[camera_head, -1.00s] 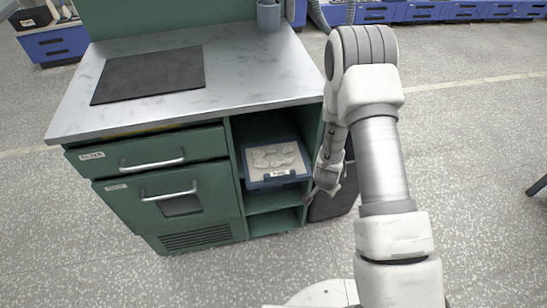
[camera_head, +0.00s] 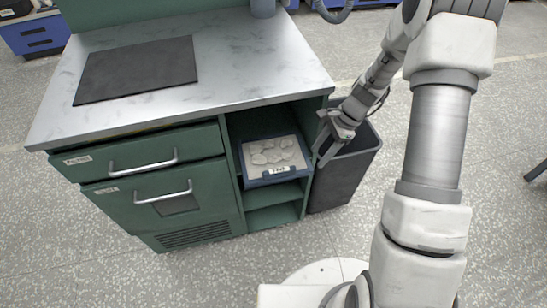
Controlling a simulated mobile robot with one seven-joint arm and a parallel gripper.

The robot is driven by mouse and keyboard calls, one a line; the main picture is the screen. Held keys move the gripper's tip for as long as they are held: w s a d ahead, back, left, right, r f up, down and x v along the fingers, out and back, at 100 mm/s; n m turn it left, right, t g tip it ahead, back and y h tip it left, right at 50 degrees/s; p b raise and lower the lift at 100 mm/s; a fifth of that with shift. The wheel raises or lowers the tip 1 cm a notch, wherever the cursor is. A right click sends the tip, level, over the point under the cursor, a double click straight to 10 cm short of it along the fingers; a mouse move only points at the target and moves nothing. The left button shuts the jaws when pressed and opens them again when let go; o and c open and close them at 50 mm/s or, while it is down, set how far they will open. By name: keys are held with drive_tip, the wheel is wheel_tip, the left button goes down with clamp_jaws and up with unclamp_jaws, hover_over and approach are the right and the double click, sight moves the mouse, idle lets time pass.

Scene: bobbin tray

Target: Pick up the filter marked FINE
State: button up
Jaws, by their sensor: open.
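A blue tray (camera_head: 275,181) sits on a shelf in the open right part of the green cabinet, its front edge sticking out a little. Several pale, rounded pieces (camera_head: 270,152) lie in it. A small white label with dark marks is on the tray's front; I cannot read it. No marking that reads FINE can be made out on any piece. My gripper (camera_head: 322,149) is open and empty, just right of the cabinet's right side wall and beside the tray, apart from it.
The cabinet's worktop (camera_head: 240,75) overhangs the shelf, with a dark mat (camera_head: 137,68) on it. A dark grey bin (camera_head: 345,172) stands on the floor right of the cabinet, below my gripper. Drawers with metal handles (camera_head: 143,162) are at left. Speckled floor in front is clear.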

drive_tip(key=b, duration=0.2)
approach(281, 169)
drive_tip(key=x, duration=0.4)
drive_tip(key=shift+s+f, duration=0.1)
drive_tip(key=shift+f, duration=0.2)
drive_tip(key=b+x, duration=0.2)
drive_tip(key=x, duration=0.3)
drive_tip(key=shift+a, duration=0.15)
drive_tip(key=shift+f, duration=0.15)
clamp_jaws()
